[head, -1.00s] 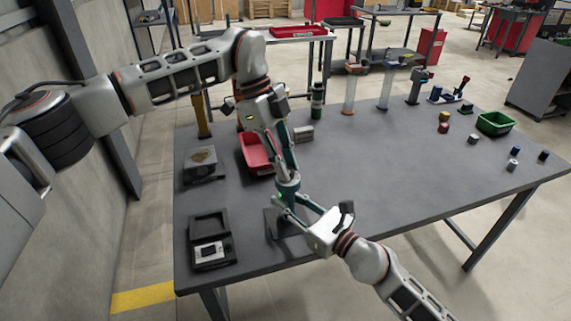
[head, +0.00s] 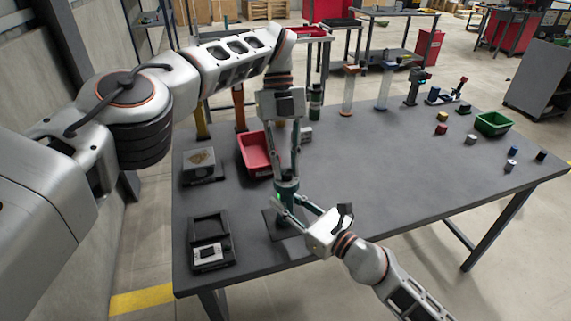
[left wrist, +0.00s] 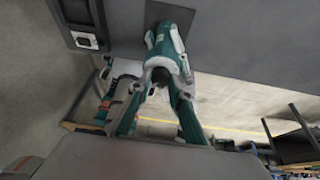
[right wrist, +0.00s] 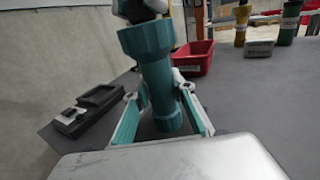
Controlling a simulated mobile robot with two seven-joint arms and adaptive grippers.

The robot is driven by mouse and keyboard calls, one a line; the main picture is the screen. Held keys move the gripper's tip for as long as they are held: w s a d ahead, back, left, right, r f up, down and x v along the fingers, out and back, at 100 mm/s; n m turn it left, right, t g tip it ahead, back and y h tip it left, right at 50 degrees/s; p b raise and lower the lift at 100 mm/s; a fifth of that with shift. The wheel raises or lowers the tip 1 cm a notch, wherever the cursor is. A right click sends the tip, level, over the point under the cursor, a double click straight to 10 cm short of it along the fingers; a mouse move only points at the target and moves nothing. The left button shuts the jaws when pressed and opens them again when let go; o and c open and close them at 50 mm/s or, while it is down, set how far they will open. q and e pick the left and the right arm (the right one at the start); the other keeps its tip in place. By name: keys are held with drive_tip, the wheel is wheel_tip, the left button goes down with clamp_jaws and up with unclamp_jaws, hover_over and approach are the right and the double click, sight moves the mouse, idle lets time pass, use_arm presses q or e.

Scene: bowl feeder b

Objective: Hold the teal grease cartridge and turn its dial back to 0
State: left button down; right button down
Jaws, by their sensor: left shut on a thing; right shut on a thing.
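The teal grease cartridge (head: 287,192) stands upright near the front left of the table; its wide teal collar and body show in the right wrist view (right wrist: 154,75). My right gripper (head: 281,204) is shut around its body from the front right, one finger on each side (right wrist: 157,98). My left gripper (head: 287,176) points down from above and is shut on the top end, where the dial is. In the left wrist view its fingertips (left wrist: 163,72) meet at the cartridge's end (left wrist: 165,42). The dial's marks are hidden by the fingers.
A dark square plate (head: 270,228) lies under the cartridge. A black tray with a small device (head: 208,252) is at the left, and a red bin (head: 254,158) is behind. Several bottles and tools stand along the back. The table's middle right is clear.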

use_arm(q)
drive_tip(key=shift+f+m, duration=0.15)
drive_tip(key=shift+m, duration=0.35)
drive_tip(key=c, duration=1.8)
unclamp_jaws()
drive_tip(key=shift+c, duration=0.2)
drive_tip(key=shift+n, duration=0.3)
